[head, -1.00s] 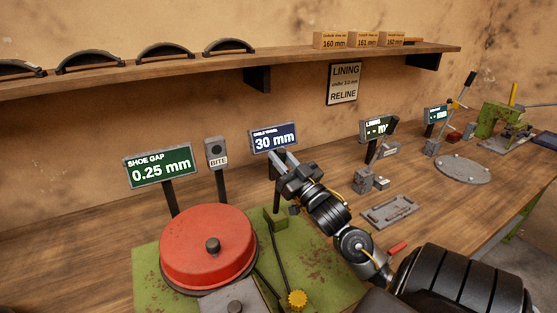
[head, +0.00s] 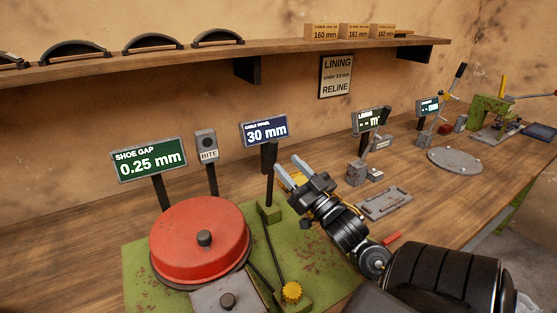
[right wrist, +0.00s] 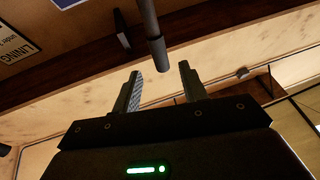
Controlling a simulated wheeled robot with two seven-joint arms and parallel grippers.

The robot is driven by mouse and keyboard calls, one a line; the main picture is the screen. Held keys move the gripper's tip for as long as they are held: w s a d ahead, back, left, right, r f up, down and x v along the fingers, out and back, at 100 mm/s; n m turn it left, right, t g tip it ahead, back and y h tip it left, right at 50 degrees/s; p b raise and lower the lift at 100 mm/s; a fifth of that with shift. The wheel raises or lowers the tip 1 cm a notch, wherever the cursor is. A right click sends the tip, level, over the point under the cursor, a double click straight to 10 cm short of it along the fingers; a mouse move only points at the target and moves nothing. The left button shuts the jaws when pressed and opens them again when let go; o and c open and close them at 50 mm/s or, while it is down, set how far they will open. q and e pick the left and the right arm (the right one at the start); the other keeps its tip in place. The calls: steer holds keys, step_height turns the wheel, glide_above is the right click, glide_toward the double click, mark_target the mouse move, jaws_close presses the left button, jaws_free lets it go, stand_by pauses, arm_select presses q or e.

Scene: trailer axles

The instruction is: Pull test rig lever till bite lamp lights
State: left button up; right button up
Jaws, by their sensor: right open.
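The test rig has a red round drum (head: 200,240) on a green base (head: 143,277). An upright lever with a thick dark grip (head: 270,157) rises behind the drum's right side. The bite lamp (head: 205,142) is a grey box on a post and looks dark, unlit. My right gripper (head: 288,165) is open, its fingertips just right of the lever grip. In the right wrist view a grey rod with a thicker end (right wrist: 156,52) shows beyond and between the two open fingers (right wrist: 160,82), with nothing gripped. My left gripper is not in view.
A green display reads SHOE GAP 0.25 mm (head: 149,162); a blue one reads 30 mm (head: 264,131). A grey plate (head: 385,204) and round disc (head: 454,161) lie to the right. A wall shelf (head: 150,68) runs above.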

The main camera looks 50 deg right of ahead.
steer(key=v, duration=0.3)
steer(key=shift+s+f+b, duration=0.1)
steer(key=shift+s+b, duration=0.2)
steer(key=shift+w+a, duration=0.1)
